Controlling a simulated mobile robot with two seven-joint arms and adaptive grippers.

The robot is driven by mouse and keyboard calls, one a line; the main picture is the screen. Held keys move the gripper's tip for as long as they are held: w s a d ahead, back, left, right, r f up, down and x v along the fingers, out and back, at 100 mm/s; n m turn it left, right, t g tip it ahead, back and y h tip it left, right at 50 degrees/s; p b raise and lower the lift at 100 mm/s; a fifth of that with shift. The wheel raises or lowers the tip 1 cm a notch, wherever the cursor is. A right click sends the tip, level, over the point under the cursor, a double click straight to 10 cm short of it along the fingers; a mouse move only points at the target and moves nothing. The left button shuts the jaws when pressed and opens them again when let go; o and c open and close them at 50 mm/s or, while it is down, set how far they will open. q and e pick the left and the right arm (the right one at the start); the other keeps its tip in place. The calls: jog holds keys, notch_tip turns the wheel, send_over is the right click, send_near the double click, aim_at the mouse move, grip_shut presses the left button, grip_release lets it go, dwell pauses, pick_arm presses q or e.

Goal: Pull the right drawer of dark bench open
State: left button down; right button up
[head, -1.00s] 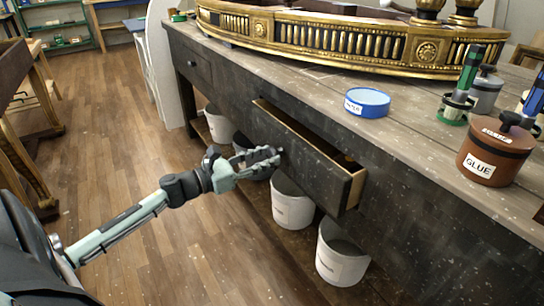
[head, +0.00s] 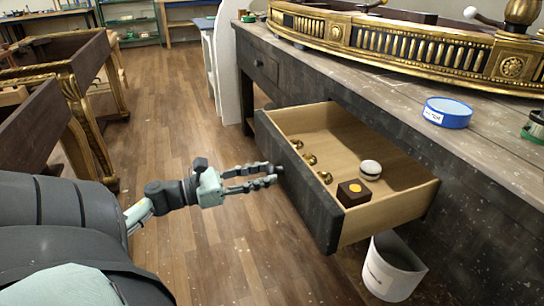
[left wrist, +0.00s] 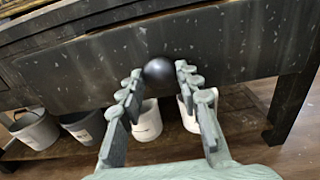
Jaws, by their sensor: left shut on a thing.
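The dark bench (head: 262,88) stands along the right side of the head view. Its right drawer (head: 300,182) is pulled well out, showing its pale wooden inside. My left gripper (head: 272,174) is at the drawer's front face, shut on the drawer's knob (left wrist: 159,70). In the left wrist view the black round knob sits between the fingertips of the left gripper (left wrist: 158,82). In the head view the fingertips largely hide the knob. My right gripper is not in view.
The drawer holds several small brass pieces (head: 310,159), a white round item (head: 371,167) and a dark box (head: 354,192). A blue tin (head: 447,112) and gilt console (head: 400,42) are on the benchtop. A white bucket (head: 393,270) stands below.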

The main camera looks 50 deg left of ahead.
pick_arm(q)
jog(key=shift+s, duration=0.15)
jog(key=c, duration=1.1)
grip_release()
jog(key=shift+o, duration=0.2)
jog(key=v, duration=1.2)
jog(key=shift+a, duration=0.1)
